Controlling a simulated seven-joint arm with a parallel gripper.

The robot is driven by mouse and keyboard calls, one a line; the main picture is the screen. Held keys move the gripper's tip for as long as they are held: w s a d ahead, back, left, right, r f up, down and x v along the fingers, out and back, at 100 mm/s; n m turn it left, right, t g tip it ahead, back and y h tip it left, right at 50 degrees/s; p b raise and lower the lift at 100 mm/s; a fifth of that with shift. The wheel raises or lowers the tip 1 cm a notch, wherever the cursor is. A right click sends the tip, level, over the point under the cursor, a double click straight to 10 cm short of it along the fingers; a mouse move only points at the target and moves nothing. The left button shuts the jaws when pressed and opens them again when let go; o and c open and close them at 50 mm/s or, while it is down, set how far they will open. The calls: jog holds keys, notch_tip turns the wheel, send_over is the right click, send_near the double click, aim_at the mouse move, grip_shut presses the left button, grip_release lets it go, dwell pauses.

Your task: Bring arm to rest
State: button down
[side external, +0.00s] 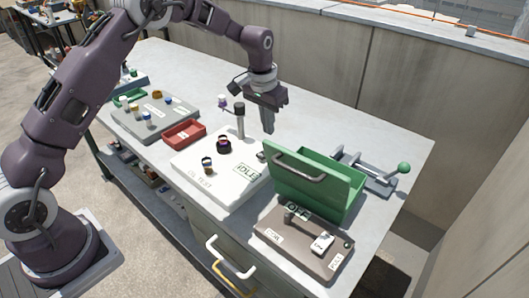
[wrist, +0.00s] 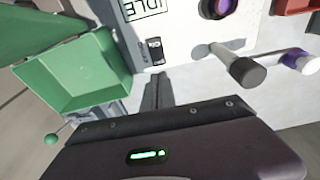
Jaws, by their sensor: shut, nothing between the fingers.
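My gripper (side external: 268,128) is shut and empty. It hangs pointing down above the workbench (side external: 330,130), behind the white panel and the green box. In the wrist view its closed fingers (wrist: 158,90) show just below the panel's small black switch. My purple arm reaches over the bench from the left. The white panel (side external: 195,165) bears an IDLE label (side external: 246,170), which also shows in the wrist view (wrist: 138,8). A grey post with a dark cap (side external: 240,120) stands left of my gripper.
A green box (side external: 320,180) with its lid raised stands right of my gripper. Beyond it is a grey fixture with a green-knobbed lever (side external: 403,167). A brown panel (side external: 303,248) lies in front. A red tray (side external: 184,135) and grey board (side external: 155,117) are left. The bench's back strip is clear.

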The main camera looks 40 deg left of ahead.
jog(key=shift+r, duration=0.5)
jog(key=s+d+r+t, duration=0.2)
jog(key=s+r, duration=1.4)
jog(key=r, duration=0.2)
jog(key=s+t, duration=0.1)
jog(key=s, duration=2.1)
jog(key=shift+s+d+f+t, duration=0.15)
jog(key=shift+d+f+t, duration=0.15)
jog(key=shift+f+t, duration=0.15)
